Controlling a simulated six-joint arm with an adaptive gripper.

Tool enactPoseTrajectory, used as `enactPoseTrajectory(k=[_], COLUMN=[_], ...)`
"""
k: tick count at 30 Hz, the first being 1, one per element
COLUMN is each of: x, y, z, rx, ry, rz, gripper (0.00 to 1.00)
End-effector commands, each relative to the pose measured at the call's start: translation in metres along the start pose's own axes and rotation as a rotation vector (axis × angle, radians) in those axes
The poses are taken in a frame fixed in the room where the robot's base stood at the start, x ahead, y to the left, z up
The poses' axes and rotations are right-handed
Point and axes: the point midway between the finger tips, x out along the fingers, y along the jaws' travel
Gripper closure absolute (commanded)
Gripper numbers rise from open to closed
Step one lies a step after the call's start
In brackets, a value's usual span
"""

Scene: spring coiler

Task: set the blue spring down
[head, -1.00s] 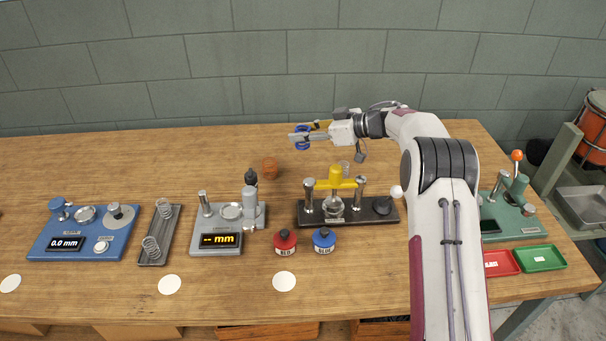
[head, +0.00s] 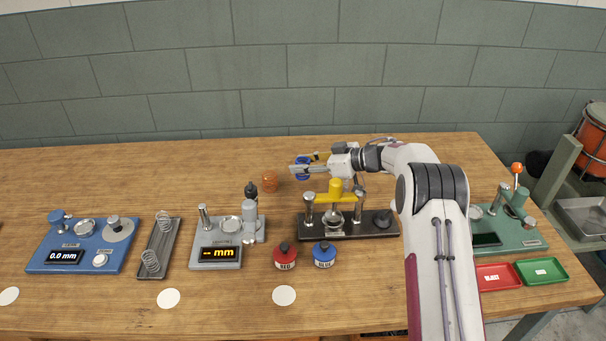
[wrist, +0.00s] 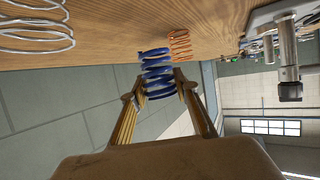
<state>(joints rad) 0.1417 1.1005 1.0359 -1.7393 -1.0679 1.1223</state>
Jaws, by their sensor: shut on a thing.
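The blue spring (wrist: 158,74) is held between the two fingers of my gripper (wrist: 157,92) in the wrist view. In the head view, my gripper (head: 306,166) is shut on the blue spring (head: 302,173), behind the yellow-topped coiler and to the right of a copper spring. In the wrist view the far end of the blue spring lies close to the wooden table top (wrist: 110,72). I cannot tell whether it touches the wood.
The copper spring (head: 270,179) stands on the table, close left of the blue one. The yellow-topped coiler (head: 337,190) and a dark-capped grey gauge (head: 228,233) are in front. Red (head: 285,257) and blue (head: 323,256) pots stand nearer. The table left of the copper spring is clear.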

Motion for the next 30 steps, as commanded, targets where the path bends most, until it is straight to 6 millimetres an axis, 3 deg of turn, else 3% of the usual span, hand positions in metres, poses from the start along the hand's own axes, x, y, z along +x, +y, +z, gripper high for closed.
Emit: enactPoseTrajectory(k=[9, 21, 30], x=[0.0, 0.013, 0.014], y=[0.0, 0.0, 0.0], z=[0.001, 0.032, 0.034], rx=[0.0, 0.001, -0.001], ry=[0.001, 0.001, 0.001], rz=[0.0, 0.001, 0.001], gripper=[0.97, 0.97, 0.97])
